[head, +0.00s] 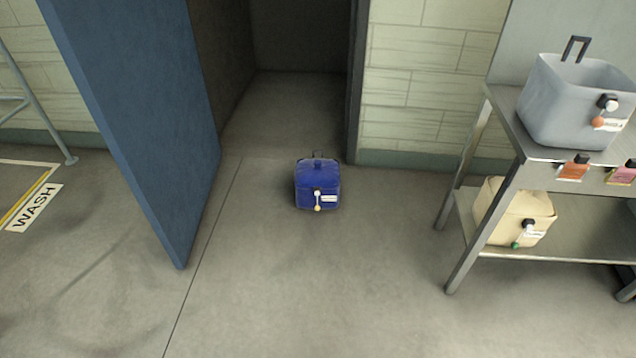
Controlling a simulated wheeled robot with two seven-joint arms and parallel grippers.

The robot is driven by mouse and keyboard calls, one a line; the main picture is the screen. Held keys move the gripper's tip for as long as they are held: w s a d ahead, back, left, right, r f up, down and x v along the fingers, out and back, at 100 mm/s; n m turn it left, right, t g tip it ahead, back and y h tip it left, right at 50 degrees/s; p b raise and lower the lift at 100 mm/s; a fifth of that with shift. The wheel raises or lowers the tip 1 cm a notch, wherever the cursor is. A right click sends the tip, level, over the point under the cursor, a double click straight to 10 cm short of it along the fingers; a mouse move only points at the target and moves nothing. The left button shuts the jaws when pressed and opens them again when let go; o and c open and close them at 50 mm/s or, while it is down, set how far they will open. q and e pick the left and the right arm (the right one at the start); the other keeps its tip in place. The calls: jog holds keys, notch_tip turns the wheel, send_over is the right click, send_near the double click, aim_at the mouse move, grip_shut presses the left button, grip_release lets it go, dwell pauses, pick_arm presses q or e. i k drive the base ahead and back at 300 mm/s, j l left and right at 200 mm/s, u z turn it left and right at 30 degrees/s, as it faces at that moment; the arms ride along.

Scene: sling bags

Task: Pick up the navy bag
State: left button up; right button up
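The navy bag (317,186) sits upright on the floor in the middle of the head view, in front of the open doorway. It is a boxy blue bag with a dark handle loop at its top back edge. A white tag and a small yellowish toggle hang on its front. Neither of my grippers is in view, and nothing is touching the bag.
A blue door (145,120) stands open left of the bag. At right, a metal shelf unit (508,215) holds a grey bag (565,105) on top and a cream bag (500,205) below. A WASH floor marking (33,208) lies at far left. The floor around the bag is clear.

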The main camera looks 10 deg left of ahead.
aim_at(322, 175)
jog(key=i, duration=1)
jog(key=i+l, duration=0.15)
jog(key=i, duration=1.8)
jog(key=u, duration=0.05)
